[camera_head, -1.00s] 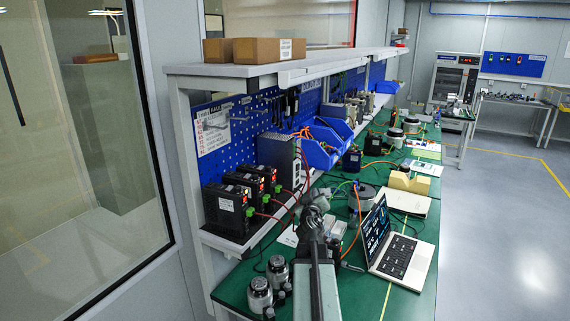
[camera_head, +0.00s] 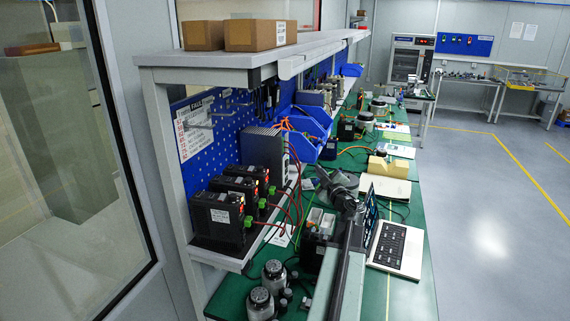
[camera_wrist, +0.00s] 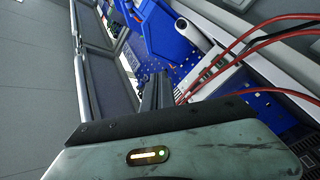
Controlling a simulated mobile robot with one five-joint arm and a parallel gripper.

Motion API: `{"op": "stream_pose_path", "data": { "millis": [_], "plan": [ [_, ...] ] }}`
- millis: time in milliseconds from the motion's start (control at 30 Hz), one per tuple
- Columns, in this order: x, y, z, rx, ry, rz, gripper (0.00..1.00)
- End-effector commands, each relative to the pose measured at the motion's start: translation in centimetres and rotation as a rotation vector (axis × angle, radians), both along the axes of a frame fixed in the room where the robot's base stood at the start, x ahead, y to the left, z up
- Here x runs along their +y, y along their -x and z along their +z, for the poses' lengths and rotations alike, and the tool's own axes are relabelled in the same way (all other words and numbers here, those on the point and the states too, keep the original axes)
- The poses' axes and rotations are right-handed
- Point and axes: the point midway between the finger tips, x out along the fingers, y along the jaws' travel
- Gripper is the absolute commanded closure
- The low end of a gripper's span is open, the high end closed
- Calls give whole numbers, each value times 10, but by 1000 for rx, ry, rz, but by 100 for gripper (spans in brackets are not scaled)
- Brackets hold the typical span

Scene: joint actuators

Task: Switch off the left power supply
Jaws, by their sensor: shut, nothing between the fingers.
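Three black box units with small red lights stand in a row on a ledge along the left of the bench in the head view. The nearest, leftmost one (camera_head: 217,222) has a white label and a green plug at its front right edge; the others are the middle unit (camera_head: 233,192) and the far unit (camera_head: 250,174). I take these for the power supplies. My gripper (camera_head: 323,174) is over the green bench, right of the units and apart from them. In the wrist view its narrow fingers (camera_wrist: 156,90) are together and empty. No switch is clear.
A grey finned box (camera_head: 263,150) stands behind the units. Red cables (camera_head: 290,205) run from them toward the bench. A laptop (camera_head: 397,248) lies right of my arm, partly hidden. Silver-topped round parts (camera_head: 262,298) stand in front. A shelf (camera_head: 240,65) overhangs the row.

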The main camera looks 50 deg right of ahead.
Motion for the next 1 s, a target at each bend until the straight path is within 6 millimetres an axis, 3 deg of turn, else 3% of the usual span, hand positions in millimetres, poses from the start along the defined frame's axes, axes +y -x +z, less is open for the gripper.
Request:
{"op": "stream_pose_path", "data": {
  "millis": [600,1000],
  "plan": [
    [15,-79,0,-1,0,4,100],
    [17,-87,0,-1,0,4,100]
  ]
}}
